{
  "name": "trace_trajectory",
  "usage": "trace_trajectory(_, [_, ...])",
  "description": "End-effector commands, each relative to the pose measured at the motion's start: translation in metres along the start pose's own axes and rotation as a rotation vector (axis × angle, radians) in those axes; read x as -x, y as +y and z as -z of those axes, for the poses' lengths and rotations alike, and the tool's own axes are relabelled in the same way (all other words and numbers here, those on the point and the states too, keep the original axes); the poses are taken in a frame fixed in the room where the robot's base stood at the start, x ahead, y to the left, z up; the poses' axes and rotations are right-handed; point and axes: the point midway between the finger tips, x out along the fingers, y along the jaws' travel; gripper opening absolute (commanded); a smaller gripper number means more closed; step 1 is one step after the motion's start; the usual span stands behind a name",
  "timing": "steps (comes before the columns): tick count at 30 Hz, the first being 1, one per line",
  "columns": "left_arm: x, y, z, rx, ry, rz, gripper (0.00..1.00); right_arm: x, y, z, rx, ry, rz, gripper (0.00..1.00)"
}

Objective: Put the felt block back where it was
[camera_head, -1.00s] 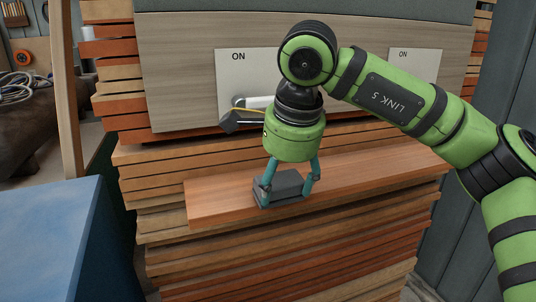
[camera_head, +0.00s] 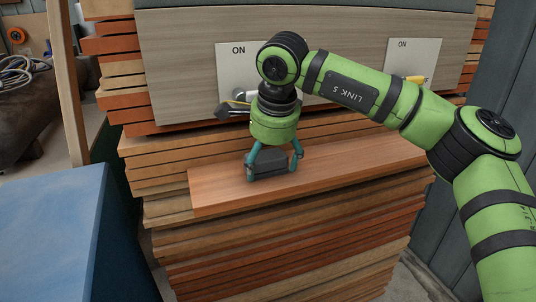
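The felt block is a small dark grey block (camera_head: 268,163) over the left part of a reddish-brown board (camera_head: 350,167). My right gripper (camera_head: 272,170) points down at it, with a teal finger against each side. The fingers look shut on the block. Whether its underside touches the board or is just above it, I cannot tell. The fingers and the gripper body cover parts of the block. My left gripper is not in view.
The board lies on a stack of wooden planks (camera_head: 290,250). Behind are two "ON" plates, left (camera_head: 231,70) and right (camera_head: 412,60), on a wooden panel; my arm partly covers both. A blue box-like surface (camera_head: 55,230) stands at left. The board's right part is clear.

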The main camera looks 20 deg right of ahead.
Motion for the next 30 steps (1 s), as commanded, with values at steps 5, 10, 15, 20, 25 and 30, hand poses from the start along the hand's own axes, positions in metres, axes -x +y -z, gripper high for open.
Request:
trace_trajectory(5, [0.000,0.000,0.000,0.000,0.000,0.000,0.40,0.003,-0.001,0.000,-0.001,-0.002,0.007,0.95])
trace_trajectory(10, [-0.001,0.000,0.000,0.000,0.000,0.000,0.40,0.002,-0.002,0.000,-0.001,-0.003,0.009,0.95])
trace_trajectory(15, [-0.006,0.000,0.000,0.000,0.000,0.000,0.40,0.010,-0.001,-0.001,-0.002,-0.004,0.013,0.95])
trace_trajectory(20, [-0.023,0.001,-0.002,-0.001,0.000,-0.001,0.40,0.029,0.014,0.000,0.003,-0.005,0.011,0.95])
trace_trajectory(25, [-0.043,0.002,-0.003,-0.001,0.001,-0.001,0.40,0.041,0.055,-0.001,0.003,-0.004,0.014,0.95])
trace_trajectory(30, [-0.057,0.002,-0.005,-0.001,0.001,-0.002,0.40,0.052,0.088,0.000,0.001,-0.003,0.014,0.95])
